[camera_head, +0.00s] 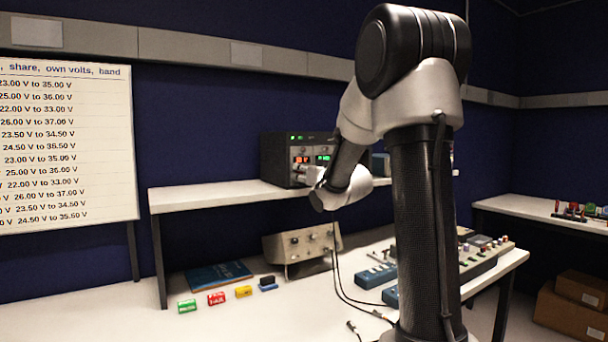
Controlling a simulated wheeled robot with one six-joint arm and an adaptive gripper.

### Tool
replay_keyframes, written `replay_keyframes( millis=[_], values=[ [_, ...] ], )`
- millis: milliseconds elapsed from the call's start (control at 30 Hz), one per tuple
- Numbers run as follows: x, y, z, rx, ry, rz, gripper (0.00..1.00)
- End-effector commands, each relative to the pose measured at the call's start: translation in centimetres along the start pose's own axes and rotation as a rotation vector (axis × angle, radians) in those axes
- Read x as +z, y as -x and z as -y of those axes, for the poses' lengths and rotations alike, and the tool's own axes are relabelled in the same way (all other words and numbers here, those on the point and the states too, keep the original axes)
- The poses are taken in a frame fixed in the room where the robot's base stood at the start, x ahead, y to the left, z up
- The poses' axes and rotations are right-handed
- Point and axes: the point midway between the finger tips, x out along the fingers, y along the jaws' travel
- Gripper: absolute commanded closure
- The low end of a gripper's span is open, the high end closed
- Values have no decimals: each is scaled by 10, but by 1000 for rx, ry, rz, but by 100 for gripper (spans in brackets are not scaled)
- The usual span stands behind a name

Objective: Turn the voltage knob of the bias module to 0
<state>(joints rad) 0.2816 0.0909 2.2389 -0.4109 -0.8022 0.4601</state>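A black bench instrument (272,160) with lit red and green readouts stands on the raised shelf. It looks like the bias module, but its labels are too small to read. A beige sloped box (303,245) with small knobs stands on the table below.
The white shelf (215,195) is clear left of the instrument. Below lie a blue booklet (218,275), several small coloured blocks (216,298), dark cables (345,290) and blue devices (375,276). Cardboard boxes (572,312) sit at right.

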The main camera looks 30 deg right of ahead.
Motion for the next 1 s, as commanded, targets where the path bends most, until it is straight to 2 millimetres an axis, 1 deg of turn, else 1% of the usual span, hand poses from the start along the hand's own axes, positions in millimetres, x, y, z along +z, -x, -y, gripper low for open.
replay_keyframes(
  millis=[33, 100, 133, 267, 367, 600, 700, 800, 1000],
  values=[
    [0, 0, 0, 0, 0, 0, 85],
    [0, 0, 0, 0, 0, 0, 98],
    [0, 0, 0, 0, 0, 0, 100],
    [0, 0, 0, 0, 1, 0, 100],
    [0, 0, 0, 0, 33, -1, 100],
    [0, 0, 0, -1, 302, -8, 100],
    [0, 0, 0, -1, 383, -10, 100],
    [0, 0, 0, -1, 417, -11, 100],
    [0, 0, 0, -1, 419, -11, 100]
  ],
)
